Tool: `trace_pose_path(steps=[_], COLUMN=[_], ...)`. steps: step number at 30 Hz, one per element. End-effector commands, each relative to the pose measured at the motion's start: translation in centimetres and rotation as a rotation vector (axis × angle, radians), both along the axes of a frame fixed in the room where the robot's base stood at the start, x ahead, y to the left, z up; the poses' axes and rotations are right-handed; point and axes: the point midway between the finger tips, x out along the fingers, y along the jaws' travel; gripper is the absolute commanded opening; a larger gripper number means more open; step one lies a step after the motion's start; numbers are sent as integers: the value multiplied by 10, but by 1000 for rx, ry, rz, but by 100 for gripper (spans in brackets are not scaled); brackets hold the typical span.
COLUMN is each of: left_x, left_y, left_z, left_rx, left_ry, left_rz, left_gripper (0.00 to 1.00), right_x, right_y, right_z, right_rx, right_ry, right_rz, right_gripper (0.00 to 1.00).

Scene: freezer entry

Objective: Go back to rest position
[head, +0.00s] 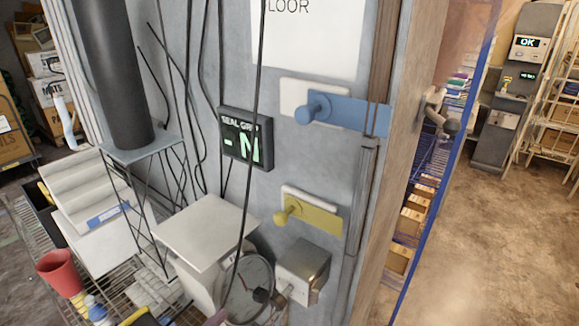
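Neither of my grippers can be made out in the head view. A grey wall panel (232,75) fills the middle of the view. It carries a dark display (246,138) reading "SEAL GRIP -N", a blue knob with a blue plate (345,112), and a yellow knob with a yellow plate (312,216) below it. A round gauge (248,288) and a metal box (303,272) are at the bottom of the panel.
A wire shelf (20,215) at left holds a red cup (59,272) and white stacked items (95,195). Thin dark cables hang before the panel. A door handle (438,112) sticks out at right. The floor (500,230) beyond is clear.

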Motion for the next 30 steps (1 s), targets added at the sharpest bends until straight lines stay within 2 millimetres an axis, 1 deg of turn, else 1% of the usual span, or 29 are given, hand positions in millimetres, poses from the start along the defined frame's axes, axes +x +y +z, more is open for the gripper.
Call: trace_pose_path(steps=[5, 8, 11, 14, 17, 18, 19, 21, 23, 24, 26, 27, 29, 30], left_x=[-17, -33, -56, -86, -122, -138, -133, -129, -127, -127, -129, -131, -136, -142], left_y=[14, 25, 37, 49, 60, 63, 63, 63, 62, 62, 62, 62, 63, 64], left_z=[-27, -44, -59, -73, -82, -86, -110, -150, -182, -205, -240, -265, -307, -337], left_rx=[98, 163, 224, 279, 326, 341, 348, 354, 359, 362, 369, 372, 379, 384], left_ry=[200, 342, 501, 680, 879, 960, 958, 967, 978, 984, 998, 1006, 1020, 1032], left_rz=[99, 159, 213, 264, 308, 321, 315, 311, 308, 305, 301, 298, 294, 290], left_gripper=[77, 77, 77, 77, 77, 77, 77, 77, 77, 77, 77, 77, 77, 77], right_x=[-3, -4, -4, -4, -5, -5, -5, -6, -6, -6, -7, -7, -8, -8], right_y=[0, 0, -1, -1, -1, -1, -1, -1, -1, -1, -2, -2, -3, -4], right_z=[0, 0, 0, 0, 0, -1, -14, -30, -43, -51, -65, -75, -92, -104], right_rx=[0, -1, -1, -2, -2, -2, -2, -2, -3, -3, -3, -5, -6, -7], right_ry=[6, 8, 8, 8, 9, 9, 10, 11, 13, 13, 15, 14, 17, 18], right_rz=[0, 0, 0, 0, 0, 0, 0, 1, 2, 2, 3, 4, 5, 6], right_gripper=[67, 67, 67, 67, 67, 67, 67, 67, 67, 67, 67, 67, 67, 67])
